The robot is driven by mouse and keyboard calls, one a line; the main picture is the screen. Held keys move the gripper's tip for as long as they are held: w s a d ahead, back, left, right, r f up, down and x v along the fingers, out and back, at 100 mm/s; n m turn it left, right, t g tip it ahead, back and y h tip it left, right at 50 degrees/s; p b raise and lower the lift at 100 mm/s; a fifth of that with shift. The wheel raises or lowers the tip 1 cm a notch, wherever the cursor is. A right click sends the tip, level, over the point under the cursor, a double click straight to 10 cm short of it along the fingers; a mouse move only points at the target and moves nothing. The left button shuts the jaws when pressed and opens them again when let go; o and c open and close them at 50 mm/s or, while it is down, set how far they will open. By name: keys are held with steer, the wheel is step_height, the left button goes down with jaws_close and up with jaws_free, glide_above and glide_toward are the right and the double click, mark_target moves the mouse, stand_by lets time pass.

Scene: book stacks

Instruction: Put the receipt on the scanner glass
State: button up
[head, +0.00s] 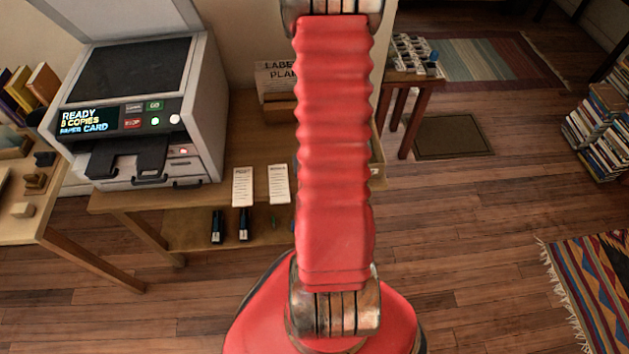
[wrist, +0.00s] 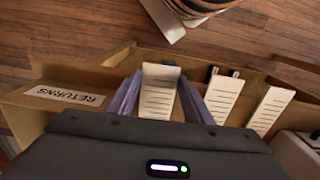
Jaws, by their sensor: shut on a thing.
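In the wrist view my gripper (wrist: 160,80) has its two bluish fingers on either side of a white paper slip (wrist: 157,98) with printed lines, and is shut on it. Its heading is not readable, so I cannot tell if it is the receipt. Two similar slips lie beside it, a middle one (wrist: 221,100) and an outer one (wrist: 270,110); they also show in the head view, left (head: 243,187) and right (head: 279,184). The scanner glass (head: 133,68) is a dark, bare panel on top of the grey copier, its lid raised. My arm hides the gripper in the head view.
The copier front (head: 165,165) has a lit display and black trays. A box labelled RETURNS (wrist: 65,95) stands beside the held slip. Staplers lie on the lower shelf (head: 190,240). Book stacks (head: 600,125) stand at right.

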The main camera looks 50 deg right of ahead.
steer(key=shift+r, duration=0.15)
step_height(320, 180, up, 10)
stand_by(0.8)
stand_by(0.9)
